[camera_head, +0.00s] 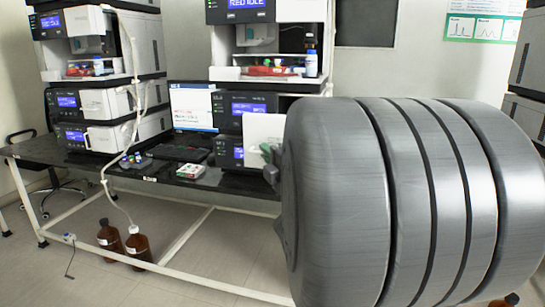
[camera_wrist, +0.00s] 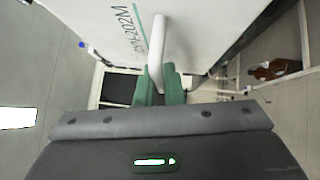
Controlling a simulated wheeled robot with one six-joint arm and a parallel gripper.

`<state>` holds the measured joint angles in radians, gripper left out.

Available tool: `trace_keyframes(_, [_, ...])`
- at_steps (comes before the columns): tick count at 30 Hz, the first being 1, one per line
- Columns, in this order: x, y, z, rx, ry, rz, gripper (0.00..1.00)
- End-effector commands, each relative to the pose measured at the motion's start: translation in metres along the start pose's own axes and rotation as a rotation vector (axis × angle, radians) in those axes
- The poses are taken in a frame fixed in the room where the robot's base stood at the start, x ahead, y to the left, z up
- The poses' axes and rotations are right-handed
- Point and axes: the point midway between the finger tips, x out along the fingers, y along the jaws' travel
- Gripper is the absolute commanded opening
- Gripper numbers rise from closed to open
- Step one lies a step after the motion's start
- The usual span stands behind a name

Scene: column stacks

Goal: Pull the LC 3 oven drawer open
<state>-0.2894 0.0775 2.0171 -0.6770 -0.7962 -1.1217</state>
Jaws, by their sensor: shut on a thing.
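The oven drawer's white front (camera_head: 261,130) shows in the middle stack on the dark bench, just left of my large grey arm. In the wrist view the white front (camera_wrist: 95,25) fills the top, with green and dark lettering, and a white bar handle (camera_wrist: 157,48) stands out from it. My gripper (camera_wrist: 160,86) has green fingers closed on the handle's near end. In the head view my gripper (camera_head: 268,153) is a small green patch against the front, mostly hidden by my arm. How far the drawer stands out is hard to tell.
Another instrument stack (camera_head: 105,105) stands at the left of the bench. A monitor (camera_head: 192,106), a keyboard (camera_head: 179,152) and small vials (camera_head: 134,160) lie between the stacks. Brown bottles (camera_head: 138,244) stand on the floor below.

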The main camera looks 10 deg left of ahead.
Motion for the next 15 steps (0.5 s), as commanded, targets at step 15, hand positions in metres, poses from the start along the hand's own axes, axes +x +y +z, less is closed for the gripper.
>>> trace_keyframes(15, [-0.0026, -0.0005, -0.0032, 0.001, 0.003, -0.002, 0.17])
